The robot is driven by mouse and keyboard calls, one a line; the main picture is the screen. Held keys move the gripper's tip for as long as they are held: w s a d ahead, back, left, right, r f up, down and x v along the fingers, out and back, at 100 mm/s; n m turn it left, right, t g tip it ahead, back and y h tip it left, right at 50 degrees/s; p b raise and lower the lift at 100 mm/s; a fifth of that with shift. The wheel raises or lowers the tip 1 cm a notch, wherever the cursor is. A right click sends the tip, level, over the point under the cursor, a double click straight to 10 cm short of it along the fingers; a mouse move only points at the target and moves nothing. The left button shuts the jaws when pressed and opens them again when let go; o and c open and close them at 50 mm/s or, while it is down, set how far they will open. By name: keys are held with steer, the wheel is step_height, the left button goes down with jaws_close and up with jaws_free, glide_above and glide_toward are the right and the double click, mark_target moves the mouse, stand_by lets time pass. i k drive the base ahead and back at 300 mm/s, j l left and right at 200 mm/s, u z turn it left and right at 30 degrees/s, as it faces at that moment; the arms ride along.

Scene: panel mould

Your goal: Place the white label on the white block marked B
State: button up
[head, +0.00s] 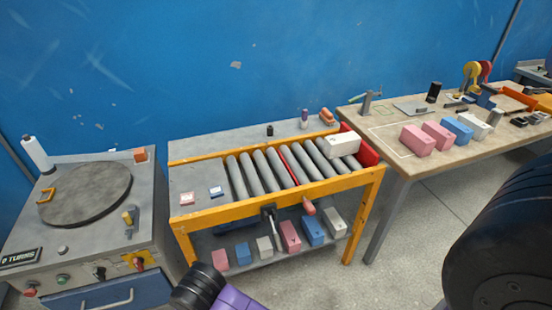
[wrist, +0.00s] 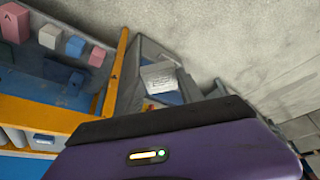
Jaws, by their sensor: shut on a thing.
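My gripper's purple body (head: 232,297) is at the bottom of the head view; its fingers are out of that frame. In the wrist view, a pale piece with small print, which looks like the white label (wrist: 160,77), sits between grey finger-like sides just beyond the purple body, with blue below it. My gripper (wrist: 162,88) appears shut on it. White blocks are on the roller conveyor's right end (head: 343,145), on the right table (head: 474,126) and on the lower shelf (head: 265,246), with another pale one (head: 336,223). No letter B is readable on any.
A pink label (head: 186,198) and a blue label (head: 216,191) lie on the conveyor's left plate. Pink and blue blocks stand on the lower shelf and the right table (head: 408,170). A turntable (head: 85,193) is at left.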

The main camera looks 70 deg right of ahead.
mark_target(343, 137)
steer(key=k+z, duration=0.15)
steer(key=z, duration=0.3)
steer(key=k+z, duration=0.15)
steer(key=z, duration=0.3)
steer(key=i+j+z, duration=0.15)
steer(key=j, duration=0.25)
steer(key=j+z, duration=0.15)
steer(key=j, duration=0.2)
